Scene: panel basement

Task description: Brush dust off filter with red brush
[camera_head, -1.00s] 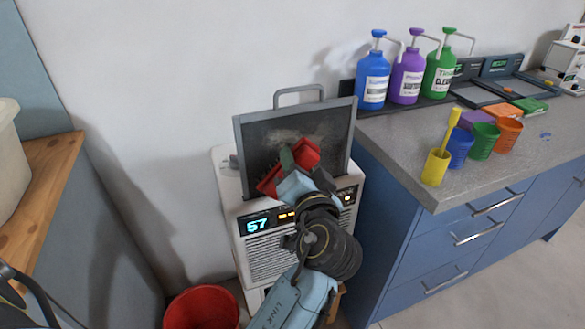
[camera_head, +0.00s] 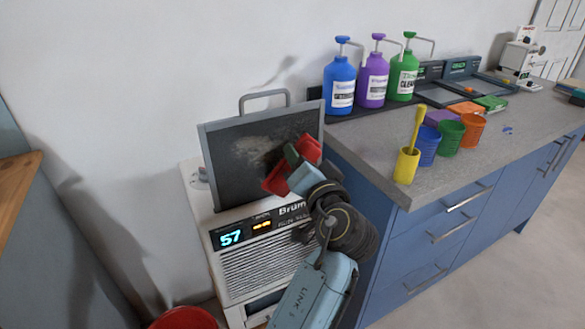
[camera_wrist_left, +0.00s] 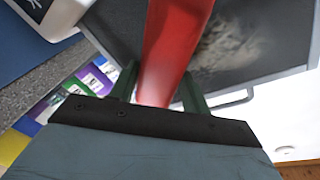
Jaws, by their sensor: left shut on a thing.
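The filter (camera_head: 233,165) is a dark panel in a grey frame with a handle on top, standing tilted in the top of the white air unit (camera_head: 262,262). A pale dust patch (camera_head: 258,143) lies on its upper middle; it also shows in the left wrist view (camera_wrist_left: 226,45). My left gripper (camera_head: 293,160) is shut on the red brush (camera_head: 311,149), in front of the filter's right half. The red brush (camera_wrist_left: 172,45) runs between the green fingers in the left wrist view. Whether its bristles touch the filter is hidden. My right gripper is not in view.
A blue cabinet with a grey counter (camera_head: 440,180) stands close on the right. It holds pump bottles (camera_head: 371,80), coloured cups (camera_head: 426,147) and a yellow cup (camera_head: 405,165) with a yellow brush. A red bucket (camera_head: 184,319) is on the floor at lower left.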

